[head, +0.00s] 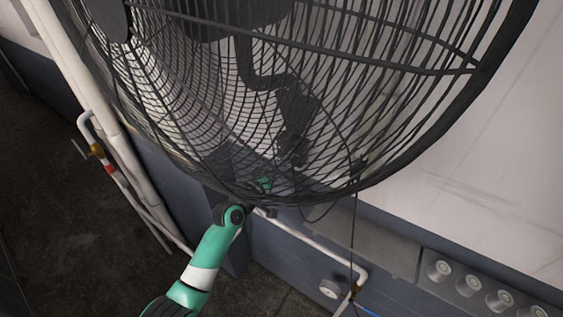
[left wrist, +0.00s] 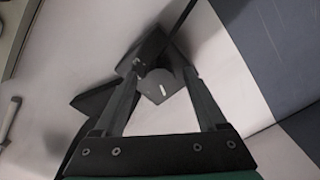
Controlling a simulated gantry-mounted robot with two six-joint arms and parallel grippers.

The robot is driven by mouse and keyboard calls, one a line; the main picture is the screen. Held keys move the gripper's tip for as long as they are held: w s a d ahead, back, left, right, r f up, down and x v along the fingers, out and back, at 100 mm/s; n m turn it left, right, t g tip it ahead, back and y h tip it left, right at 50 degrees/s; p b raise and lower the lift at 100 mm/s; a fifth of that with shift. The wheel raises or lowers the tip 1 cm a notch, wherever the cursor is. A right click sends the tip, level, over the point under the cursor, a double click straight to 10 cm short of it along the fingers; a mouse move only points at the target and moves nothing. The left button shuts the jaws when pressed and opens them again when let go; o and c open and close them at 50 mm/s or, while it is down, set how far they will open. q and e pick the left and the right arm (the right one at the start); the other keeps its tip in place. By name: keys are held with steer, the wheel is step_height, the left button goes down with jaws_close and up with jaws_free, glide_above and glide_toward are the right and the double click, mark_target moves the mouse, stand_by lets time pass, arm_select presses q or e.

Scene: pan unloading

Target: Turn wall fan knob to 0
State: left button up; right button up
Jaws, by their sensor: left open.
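The black wall fan (head: 485,70) fills the upper part of the head view, with its wire cage in front of the wall. My left arm reaches up behind the cage's lower edge, where the cage partly hides the wrist and gripper. In the left wrist view my left gripper (left wrist: 161,75) is open. Its two dark fingers point toward a dark fan control box (left wrist: 150,48). Between the fingers is a grey face (left wrist: 158,88) with a short white mark, seemingly the knob area. I cannot tell the setting or whether the fingers touch it. My right gripper is out of view.
A white pipe (head: 85,75) runs down the wall on the left. A lower pipe (head: 310,243) and a round gauge (head: 330,289) are below the fan. Several round metal fittings (head: 470,285) sit at lower right. A cord hangs under the cage.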

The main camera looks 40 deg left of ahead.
arm_select(q)
steer(key=s+d+p, duration=0.1)
steer(key=s, duration=1)
steer(key=shift+s+d+p, duration=0.25)
steer(key=shift+d+p, duration=0.15)
